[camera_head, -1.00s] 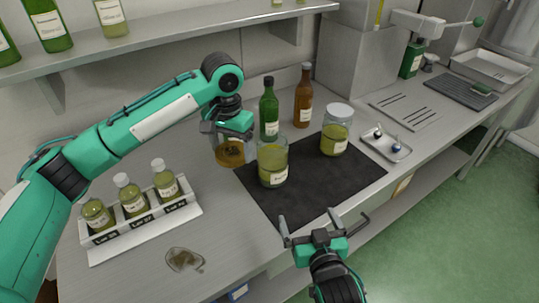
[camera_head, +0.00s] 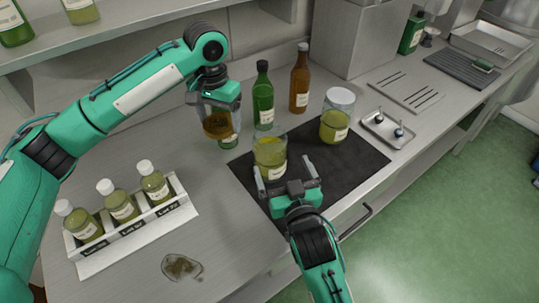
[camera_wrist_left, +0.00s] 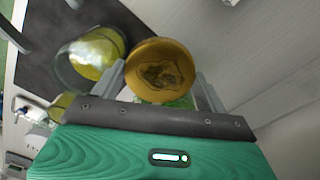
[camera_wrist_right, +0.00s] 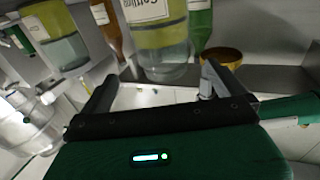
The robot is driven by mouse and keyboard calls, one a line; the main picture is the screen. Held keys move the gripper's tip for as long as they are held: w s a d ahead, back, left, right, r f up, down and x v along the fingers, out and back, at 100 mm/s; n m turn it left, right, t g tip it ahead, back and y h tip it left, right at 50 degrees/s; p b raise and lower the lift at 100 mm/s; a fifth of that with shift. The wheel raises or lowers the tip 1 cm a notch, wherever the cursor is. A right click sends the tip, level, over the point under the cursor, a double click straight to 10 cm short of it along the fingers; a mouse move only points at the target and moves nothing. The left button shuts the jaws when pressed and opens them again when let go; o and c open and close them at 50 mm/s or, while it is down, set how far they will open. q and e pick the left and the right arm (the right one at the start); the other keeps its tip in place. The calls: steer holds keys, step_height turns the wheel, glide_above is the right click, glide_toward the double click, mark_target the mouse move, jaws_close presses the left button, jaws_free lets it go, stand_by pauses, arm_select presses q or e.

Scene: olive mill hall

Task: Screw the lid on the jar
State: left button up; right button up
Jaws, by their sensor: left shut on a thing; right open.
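An open glass jar (camera_head: 270,163) with yellow-green contents and a label stands upright on a dark mat (camera_head: 350,165). My left gripper (camera_head: 217,112) is shut on a round golden lid (camera_head: 216,126), held above the counter to the left of the jar. The lid fills the space between the fingers in the left wrist view (camera_wrist_left: 160,72). My right gripper (camera_head: 284,173) is open and empty, its fingertips at the near side of the jar. The jar stands ahead of these fingers in the right wrist view (camera_wrist_right: 162,45); I cannot tell whether they touch it.
A rack (camera_head: 135,232) of small bottles and a spill (camera_head: 182,267) are at the left front. A small tray (camera_head: 388,130) lies right of the mat.

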mark_target(276, 154)
arm_select(q)
steer(key=shift+s+r+p, duration=0.15)
steer(key=shift+r+p, duration=0.3)
steer(key=shift+r, duration=0.25)
arm_select(e)
steer(key=x, duration=0.4)
steer(key=shift+r, duration=0.15)
steer(key=shift+w+a, duration=0.15)
steer(key=shift+w, duration=0.25)
arm_select(q)
steer(key=shift+r, duration=0.15)
steer(key=shift+r+p, duration=0.75)
steer(key=shift+p, duration=0.15)
arm_select(e)
steer(key=x, duration=0.4)
steer(key=shift+w+a, duration=0.1)
steer(key=shift+a, duration=0.2)
steer(key=shift+w+a+f, duration=0.1)
steer(key=shift+w+f, duration=0.2)
steer(key=shift+w, duration=0.05)
